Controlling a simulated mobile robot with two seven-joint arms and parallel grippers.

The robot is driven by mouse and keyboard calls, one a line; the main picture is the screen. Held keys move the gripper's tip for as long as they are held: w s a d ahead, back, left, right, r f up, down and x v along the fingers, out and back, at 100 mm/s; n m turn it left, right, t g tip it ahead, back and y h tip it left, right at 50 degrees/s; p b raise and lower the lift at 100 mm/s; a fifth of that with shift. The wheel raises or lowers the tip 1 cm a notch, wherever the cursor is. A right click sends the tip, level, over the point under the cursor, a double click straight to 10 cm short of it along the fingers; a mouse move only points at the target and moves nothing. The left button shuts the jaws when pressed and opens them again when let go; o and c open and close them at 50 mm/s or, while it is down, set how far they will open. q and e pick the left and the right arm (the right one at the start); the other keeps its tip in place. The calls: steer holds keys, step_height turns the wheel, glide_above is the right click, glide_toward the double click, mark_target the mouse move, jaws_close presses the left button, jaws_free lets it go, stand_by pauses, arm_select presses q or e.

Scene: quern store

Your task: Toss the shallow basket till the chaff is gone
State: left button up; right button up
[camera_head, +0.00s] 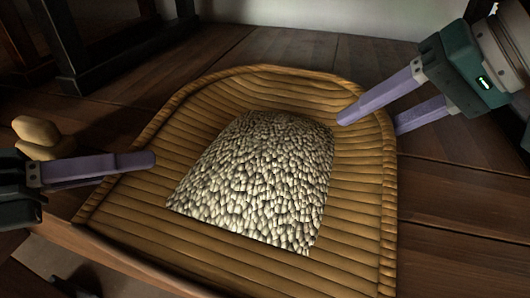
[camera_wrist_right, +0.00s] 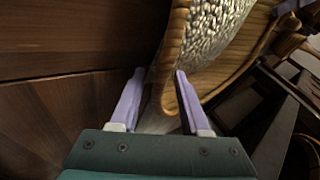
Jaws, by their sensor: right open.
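The shallow basket (camera_head: 353,228), of tan woven strips with a raised rim, sits in the middle of the head view. A heap of pale, speckled grain (camera_head: 262,175) lies on it; I cannot tell chaff from grain. My right gripper (camera_head: 370,124) is open at the basket's right rim, one finger over the inside and one outside. In the right wrist view the rim (camera_wrist_right: 172,62) passes between the two fingers, apart from the outer one. My left gripper (camera_head: 138,163) is at the left rim, one finger reaching over the basket. Its other finger is mostly hidden, so its opening is unclear.
A dark wooden surface (camera_head: 455,185) surrounds the basket, with free room at the right. A yellowish lumpy object (camera_head: 37,132) is beside my left gripper. A dark wooden frame (camera_head: 110,75) stands at the back left, and a pale wall (camera_head: 310,15) is behind.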

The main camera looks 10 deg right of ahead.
arm_select(q)
steer(key=shift+w+d, duration=0.1)
steer(key=shift+d, duration=0.1)
arm_select(e)
steer(key=shift+w+a+f, duration=0.1)
steer(key=shift+f, duration=0.1)
arm_select(q)
jaws_close()
arm_select(e)
steer(key=c, duration=0.4)
jaws_close()
stand_by(0.6)
